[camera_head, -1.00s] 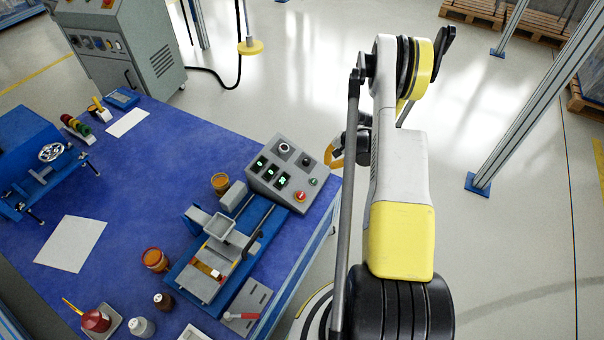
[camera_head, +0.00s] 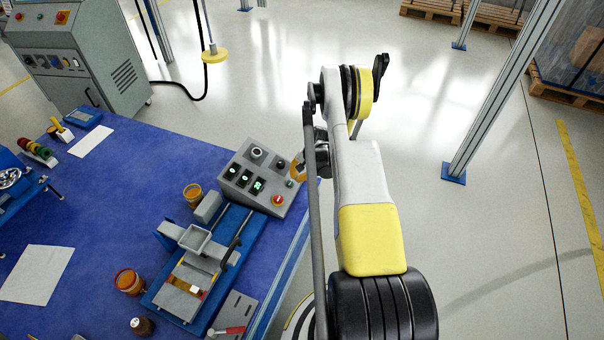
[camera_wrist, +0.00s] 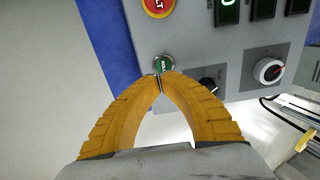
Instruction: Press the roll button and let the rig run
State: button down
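The green roll button (camera_wrist: 163,63) sits on the grey control box, close to the red halt button (camera_wrist: 158,4). In the head view the roll button (camera_head: 290,183) is at the box's right end, beside the red button (camera_head: 277,200). The control box (camera_head: 240,199) shows lit green displays. My gripper (camera_wrist: 160,76) has its yellow fingertips together with nothing between them. The tips are right at the lower edge of the roll button; I cannot tell whether they touch it. The rig (camera_head: 200,262) stands on the blue table in front of the box.
The blue table (camera_head: 95,215) holds orange-brown jars (camera_head: 130,282), a white sheet (camera_head: 36,274) and a red-handled tool (camera_head: 226,331). A grey cabinet (camera_head: 85,55) stands behind. A metal post (camera_head: 490,110) rises at right. The floor right of the table is open.

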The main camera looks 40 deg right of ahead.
aim_at(293, 182)
jog(key=shift+b+x, duration=0.7)
jog(key=shift+x, duration=1.15)
